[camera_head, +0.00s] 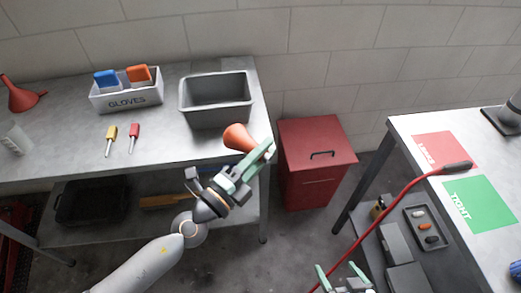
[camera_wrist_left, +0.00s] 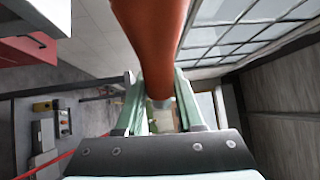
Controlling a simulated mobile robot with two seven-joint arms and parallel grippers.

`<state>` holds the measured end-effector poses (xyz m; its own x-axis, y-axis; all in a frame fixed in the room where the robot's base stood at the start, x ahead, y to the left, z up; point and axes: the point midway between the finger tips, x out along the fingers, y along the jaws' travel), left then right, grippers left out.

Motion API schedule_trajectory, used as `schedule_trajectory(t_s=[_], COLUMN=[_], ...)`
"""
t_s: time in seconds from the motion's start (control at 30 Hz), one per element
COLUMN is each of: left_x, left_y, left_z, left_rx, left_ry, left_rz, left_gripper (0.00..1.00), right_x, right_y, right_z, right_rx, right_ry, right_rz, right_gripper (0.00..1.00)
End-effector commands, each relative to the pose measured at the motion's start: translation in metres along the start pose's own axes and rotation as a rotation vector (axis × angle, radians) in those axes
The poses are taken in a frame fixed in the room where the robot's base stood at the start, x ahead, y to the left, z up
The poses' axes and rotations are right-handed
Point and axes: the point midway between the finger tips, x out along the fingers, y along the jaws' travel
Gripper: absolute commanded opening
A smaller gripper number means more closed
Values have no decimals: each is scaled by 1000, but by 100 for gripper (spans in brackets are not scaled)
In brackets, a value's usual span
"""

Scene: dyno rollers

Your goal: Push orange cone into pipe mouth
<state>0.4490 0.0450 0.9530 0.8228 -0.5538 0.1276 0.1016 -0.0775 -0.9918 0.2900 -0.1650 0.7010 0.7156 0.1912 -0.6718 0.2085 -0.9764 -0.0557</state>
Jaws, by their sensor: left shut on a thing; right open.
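The orange cone (camera_head: 238,138) is held in my left gripper (camera_head: 256,163), near the right end of the left bench. In the left wrist view the cone (camera_wrist_left: 152,38) rises between the two green fingers and out of the top of the picture. The left gripper (camera_wrist_left: 158,105) is shut on its narrow end there. My right gripper (camera_head: 342,275) is open and empty at the bottom edge of the head view. A red hose (camera_head: 378,210) with a dark end piece (camera_head: 457,168) lies over the right table. I cannot make out an open pipe mouth.
The left bench (camera_head: 60,140) holds a grey bin (camera_head: 216,105), a glove box (camera_head: 127,97), a red funnel (camera_head: 22,95) and two screwdrivers (camera_head: 121,140). A red cabinet (camera_head: 315,165) stands between the tables. The right table has red (camera_head: 440,150) and green (camera_head: 480,204) mats.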

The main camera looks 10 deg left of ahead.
Motion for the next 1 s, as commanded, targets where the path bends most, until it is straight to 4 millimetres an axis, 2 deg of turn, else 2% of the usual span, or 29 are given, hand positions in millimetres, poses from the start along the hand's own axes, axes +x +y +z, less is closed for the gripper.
schedule_trajectory(t_s=[0.43, 0.8, 1.0], left_x=[-4, -34, -46], left_y=[4, 0, -3], left_z=[6, 13, 14], left_rx=[0, 26, 42], left_ry=[203, 467, 534], left_rz=[145, 332, 376], left_gripper=[0, 0, 0], right_x=[-9, -20, -22], right_y=[0, 0, 1], right_z=[-6, -18, -18], right_rx=[1, 1, 1], right_ry=[-3, 0, -2], right_rz=[1, 5, 6], right_gripper=[100, 100, 100])
